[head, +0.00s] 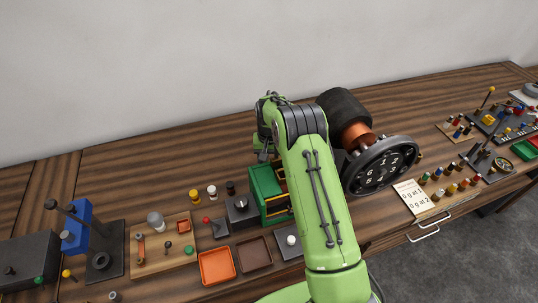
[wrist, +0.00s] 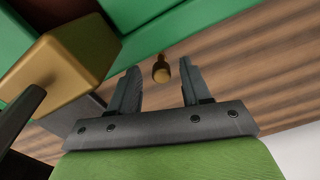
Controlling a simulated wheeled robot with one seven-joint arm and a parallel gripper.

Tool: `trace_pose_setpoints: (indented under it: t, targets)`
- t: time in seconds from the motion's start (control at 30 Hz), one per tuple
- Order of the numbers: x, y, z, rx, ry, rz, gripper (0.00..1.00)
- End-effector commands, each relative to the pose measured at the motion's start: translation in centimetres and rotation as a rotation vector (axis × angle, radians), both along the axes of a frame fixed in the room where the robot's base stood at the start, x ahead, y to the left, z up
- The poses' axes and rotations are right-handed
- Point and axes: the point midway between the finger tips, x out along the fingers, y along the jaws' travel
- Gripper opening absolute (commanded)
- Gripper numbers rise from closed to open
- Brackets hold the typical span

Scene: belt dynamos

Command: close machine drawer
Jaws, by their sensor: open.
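A small green machine (head: 262,187) with yellow-gold parts stands on the bench, partly hidden behind my arm. In the wrist view its green body (wrist: 160,38) fills the top, with a gold block (wrist: 58,62) at the left. My gripper (wrist: 160,76) is open and empty, close beside the machine. In the head view my arm hides most of it.
A black-and-brown drum with a numbered disc (head: 380,165) stands right of my arm. An orange tray (head: 216,267) and a brown tray (head: 254,253) lie in front of the machine. A blue block on a stand (head: 76,228) is at left. The bench behind is clear.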

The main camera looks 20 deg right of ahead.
Motion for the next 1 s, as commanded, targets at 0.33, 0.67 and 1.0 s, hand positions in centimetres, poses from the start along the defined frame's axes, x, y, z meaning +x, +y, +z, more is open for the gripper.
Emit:
trace_pose_setpoints:
  t: [0.33,0.67,1.0]
  targets:
    - [0.1,0.0,8.5,-0.001,-0.007,0.0,0.48]
    - [0.1,0.0,15.2,0.0,-0.001,-0.001,0.48]
    - [0.0,0.0,15.5,-0.001,0.001,-0.001,0.48]
